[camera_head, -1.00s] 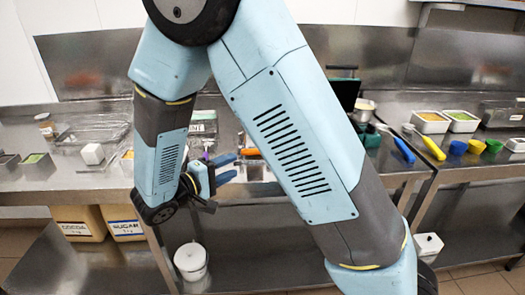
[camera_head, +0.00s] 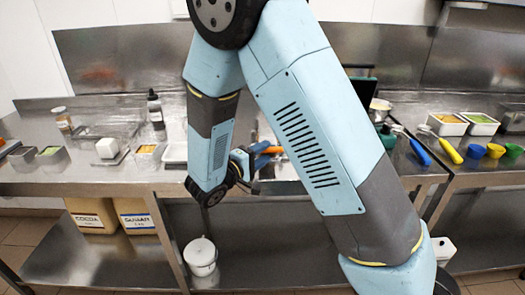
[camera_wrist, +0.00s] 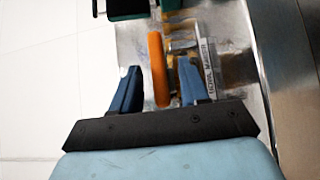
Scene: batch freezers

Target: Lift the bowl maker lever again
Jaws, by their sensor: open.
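The bowl maker lever, an orange handle (camera_wrist: 157,68), stands between the two blue fingers of my gripper (camera_wrist: 160,90) in the wrist view. The gripper is open, with a gap to the handle on both sides. A label reading bowl maker (camera_wrist: 211,68) lies to the right of the handle. In the head view my gripper (camera_head: 262,158) is at the counter's front edge, and the orange handle (camera_head: 272,150) shows just right of it. My arm hides most of the bowl maker there.
The steel counter (camera_head: 90,178) carries trays and a dark bottle (camera_head: 155,108) at left. A green object (camera_head: 387,136), a blue-handled tool (camera_head: 420,152) and several coloured cups stand at right. A white bucket (camera_head: 201,256) and labelled bins (camera_head: 135,214) are below.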

